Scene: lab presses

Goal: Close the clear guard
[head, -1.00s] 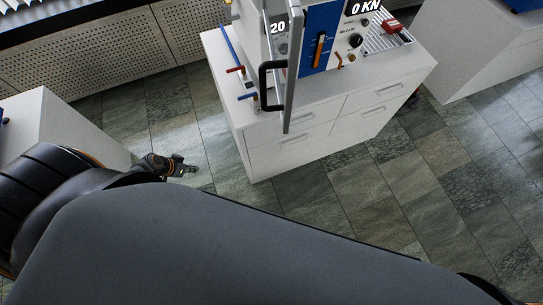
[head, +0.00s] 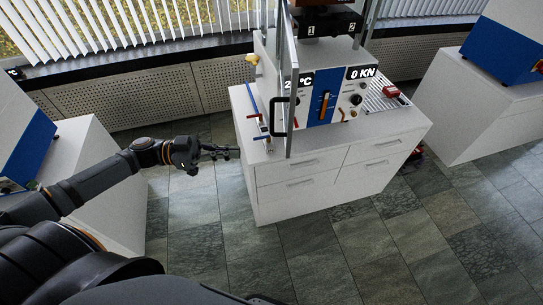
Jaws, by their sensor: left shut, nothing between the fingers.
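The clear guard (head: 290,85) is a tall panel at the left front of the press, seen almost edge-on. It stands swung open, jutting out towards me from the press. Its black handle (head: 272,117) is on the left face of the panel. The press front (head: 322,95) shows a blue panel, a lever and displays reading 0 KN and a partly covered temperature. My left gripper (head: 236,152) is shut and empty, left of the cabinet and lower in the picture than the handle, apart from it. My right gripper is not in view.
The press stands on a white cabinet (head: 330,180) with drawers. Blue and red rods (head: 254,107) stand at its left edge. Other white cabinets stand left (head: 95,165) and right (head: 480,105). The tiled floor (head: 340,255) in front is clear.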

